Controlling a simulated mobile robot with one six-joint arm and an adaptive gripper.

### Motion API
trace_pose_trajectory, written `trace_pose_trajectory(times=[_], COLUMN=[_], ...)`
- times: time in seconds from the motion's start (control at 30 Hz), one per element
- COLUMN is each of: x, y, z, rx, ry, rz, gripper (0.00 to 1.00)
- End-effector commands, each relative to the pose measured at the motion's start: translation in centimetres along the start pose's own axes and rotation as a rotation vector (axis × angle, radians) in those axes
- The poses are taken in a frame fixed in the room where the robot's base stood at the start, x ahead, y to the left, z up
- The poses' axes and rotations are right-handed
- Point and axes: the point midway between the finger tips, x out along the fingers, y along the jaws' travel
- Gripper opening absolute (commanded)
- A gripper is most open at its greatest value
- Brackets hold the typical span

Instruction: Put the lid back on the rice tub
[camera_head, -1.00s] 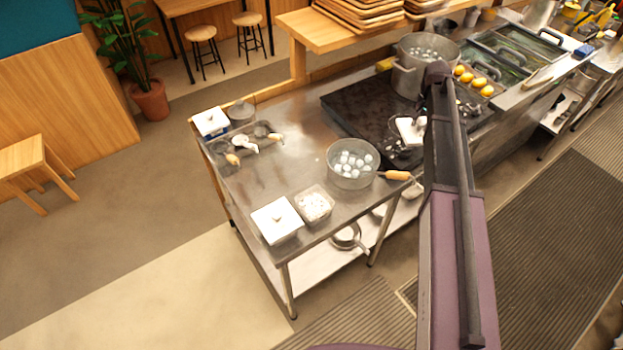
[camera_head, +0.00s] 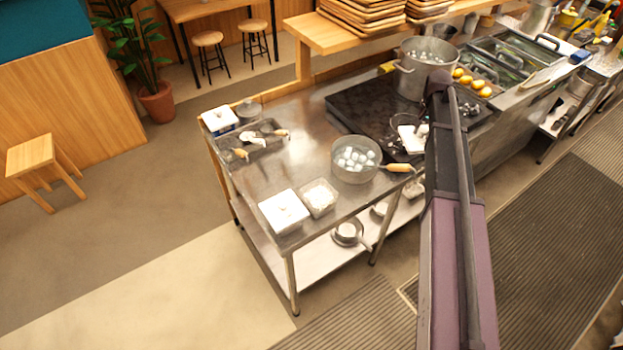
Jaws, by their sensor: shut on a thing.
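A white square lid (camera_head: 410,141) hangs from my gripper (camera_head: 421,131), tilted, in front of the black hob. The fingers are small and partly hidden by my arm, so the exact grip is hard to see. An open clear tub with white contents, apparently the rice tub (camera_head: 319,198), stands near the front edge of the steel table. My gripper and the lid are up and to the right of it in the picture, apart from it. A similar tub with a white lid on (camera_head: 284,212) stands right beside it on the left.
A steel bowl of white pieces with a wooden-handled tool (camera_head: 398,167) stands between the open tub and my gripper. A dark tray (camera_head: 258,145) with utensils and a blue-and-white box (camera_head: 220,121) are at the back left. A large pot (camera_head: 410,80) stands on the hob.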

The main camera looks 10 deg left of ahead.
Motion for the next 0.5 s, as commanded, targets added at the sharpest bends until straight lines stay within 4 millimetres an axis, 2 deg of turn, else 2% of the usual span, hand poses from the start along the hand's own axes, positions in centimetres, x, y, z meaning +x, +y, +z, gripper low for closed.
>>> trace_pose_trajectory(times=[0.5], x=[0.0], y=[-1.2], z=[0.6], rx=[-0.015], ry=[0.0], rz=[0.0], gripper=[0.01])
